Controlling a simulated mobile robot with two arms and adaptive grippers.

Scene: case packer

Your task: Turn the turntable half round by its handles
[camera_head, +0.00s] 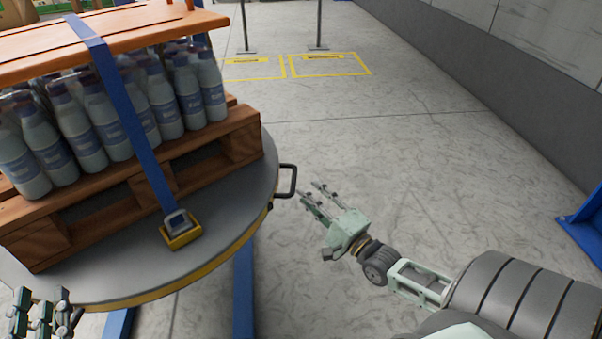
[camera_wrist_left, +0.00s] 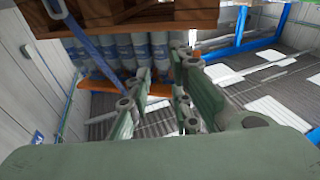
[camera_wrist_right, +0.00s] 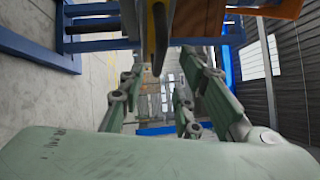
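The round turntable (camera_head: 262,185) has a grey top and a yellow rim and fills the left of the head view. One dark handle (camera_head: 287,181) sticks out from its right rim. It also shows in the right wrist view (camera_wrist_right: 160,38), in line with the gap between the fingers. My right gripper (camera_head: 314,194) is open and empty just right of this handle, apart from it. My left gripper (camera_head: 42,302) is open and empty at the bottom left corner, by the near rim. No other handle is clearly visible.
A wooden pallet (camera_head: 185,165) with several labelled bottles (camera_head: 80,130) and an orange top board (camera_head: 130,35) stands on the turntable, held by a blue strap (camera_head: 130,120). Blue frame legs (camera_head: 243,285) show below. Grey floor is clear to the right; a blue part (camera_head: 585,225) stands by the wall.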

